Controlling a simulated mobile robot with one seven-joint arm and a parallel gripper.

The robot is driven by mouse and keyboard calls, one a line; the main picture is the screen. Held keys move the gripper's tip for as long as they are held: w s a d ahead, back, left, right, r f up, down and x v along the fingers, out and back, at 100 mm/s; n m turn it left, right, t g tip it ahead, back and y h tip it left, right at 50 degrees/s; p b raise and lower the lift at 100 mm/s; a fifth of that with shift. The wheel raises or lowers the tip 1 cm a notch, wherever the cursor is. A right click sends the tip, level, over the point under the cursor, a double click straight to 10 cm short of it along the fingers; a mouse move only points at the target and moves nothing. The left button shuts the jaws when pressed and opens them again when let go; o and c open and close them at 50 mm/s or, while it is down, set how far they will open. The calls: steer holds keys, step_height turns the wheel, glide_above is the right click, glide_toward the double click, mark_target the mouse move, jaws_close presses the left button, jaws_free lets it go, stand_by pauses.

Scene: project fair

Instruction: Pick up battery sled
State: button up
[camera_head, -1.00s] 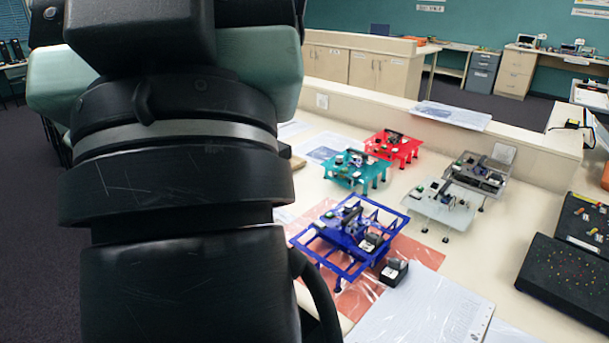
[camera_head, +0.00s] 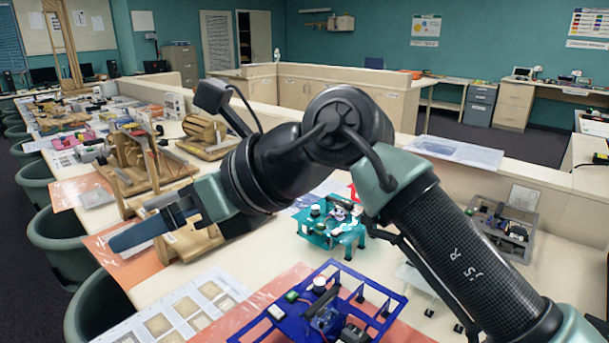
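No part can be told for certain as the battery sled. A blue open-frame platform (camera_head: 378,285) with small electronic parts stands at the bottom middle, cut by the picture's edge. A teal platform (camera_head: 333,230) stands behind it, under my arm. A grey platform (camera_head: 516,228) with parts on it stands at the right, beyond my arm. My gripper (camera_head: 143,222) is at the left end of my arm, in the air over the left part of the table, well away from these platforms. Its fingers are seen from the side, so their gap is unclear. No held object shows.
Wooden models (camera_head: 140,160) crowd the table's left side near my gripper. Printed sheets (camera_head: 178,308) lie at the front. A low partition (camera_head: 450,160) runs behind the platforms. My arm hides part of the table.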

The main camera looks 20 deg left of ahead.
steer(key=w+d+f+m+h+b, duration=0.15)
steer(key=d+f+h, duration=0.3)
steer(key=d, duration=0.45)
steer(key=w+d+f+m+t+h, duration=0.1)
steer(key=w+d+f+h, duration=0.2)
steer(key=d+f, duration=0.45)
steer(key=w+d+f+m+h, duration=0.1)
steer(key=w+d+f+h, duration=0.25)
steer(key=d, duration=0.75)
steer(key=shift+h, duration=0.5)
steer(key=f, duration=0.6)
steer(key=shift+s+a+f, duration=0.1)
steer(key=shift+s+f, duration=0.2)
steer(key=shift+w+a+f, duration=0.1)
steer(key=shift+a+f, duration=0.05)
steer(key=shift+f, duration=0.85)
steer(key=shift+w+a+f, duration=0.1)
steer(key=shift+f, duration=0.95)
steer(key=shift+w+a+f, duration=0.1)
steer(key=shift+a+f, duration=0.05)
steer(key=shift+f, duration=0.85)
steer(key=shift+c, duration=0.3)
steer(key=c, duration=0.9)
